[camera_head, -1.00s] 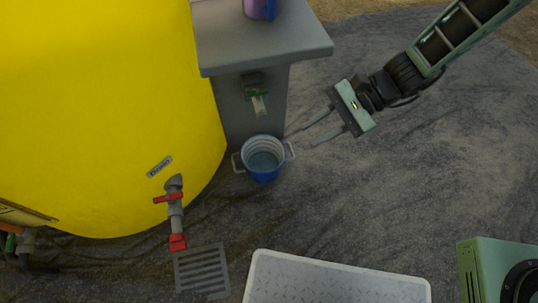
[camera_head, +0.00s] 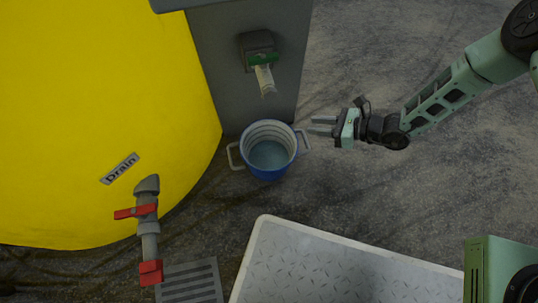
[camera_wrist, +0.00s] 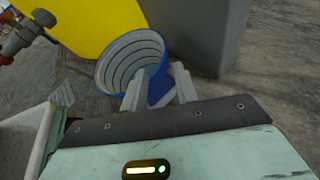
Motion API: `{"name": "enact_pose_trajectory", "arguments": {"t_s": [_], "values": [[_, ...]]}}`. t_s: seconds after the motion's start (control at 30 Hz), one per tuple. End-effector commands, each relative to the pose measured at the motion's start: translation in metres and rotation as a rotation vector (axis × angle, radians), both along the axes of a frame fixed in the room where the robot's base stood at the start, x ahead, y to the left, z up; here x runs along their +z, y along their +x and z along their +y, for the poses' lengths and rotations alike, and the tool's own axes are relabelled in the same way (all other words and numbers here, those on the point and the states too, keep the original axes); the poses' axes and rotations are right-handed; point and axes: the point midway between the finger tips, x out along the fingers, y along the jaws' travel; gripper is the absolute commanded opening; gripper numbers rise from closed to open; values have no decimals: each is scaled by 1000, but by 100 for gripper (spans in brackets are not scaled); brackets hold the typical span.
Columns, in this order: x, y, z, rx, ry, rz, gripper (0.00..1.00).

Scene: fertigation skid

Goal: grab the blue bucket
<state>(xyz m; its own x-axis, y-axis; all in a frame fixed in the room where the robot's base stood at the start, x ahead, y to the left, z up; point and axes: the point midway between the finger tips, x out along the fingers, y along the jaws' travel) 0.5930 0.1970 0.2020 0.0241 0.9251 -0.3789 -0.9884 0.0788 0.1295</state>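The blue bucket (camera_head: 268,172) stands upright on the ground below a green-handled tap, with a pale ribbed inside and a bluish-grey surface at its bottom. It has pale handles on its left and right sides. My gripper (camera_head: 316,126) is just right of the right handle, its fingers pointing left at it. The wrist view shows the bucket (camera_wrist: 130,52) tilted in the picture, beyond and between my gripper's (camera_wrist: 158,84) two pale fingers. The fingers are apart, with blue bucket wall showing between them. I cannot tell whether they touch the handle.
The grey stand (camera_head: 225,70) with the tap (camera_head: 262,68) rises behind the bucket. A yellow tank (camera_head: 90,110) with a red-handled drain valve (camera_head: 145,212) is on the left. A floor grate (camera_head: 190,285) and a pale tread-plate platform (camera_head: 330,270) lie in front.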

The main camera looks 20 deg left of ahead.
Motion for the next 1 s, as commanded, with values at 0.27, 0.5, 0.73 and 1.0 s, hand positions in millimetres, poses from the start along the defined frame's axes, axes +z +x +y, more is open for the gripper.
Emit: {"name": "enact_pose_trajectory", "arguments": {"t_s": [0.27, 0.5, 0.73, 1.0], "values": [[-25, 1, 50, 4, -1, -3, 30], [-29, 2, 65, 2, -1, -2, 30], [-44, 8, 85, 4, -1, -4, 30], [-51, 11, 109, 2, 0, -2, 30]]}}
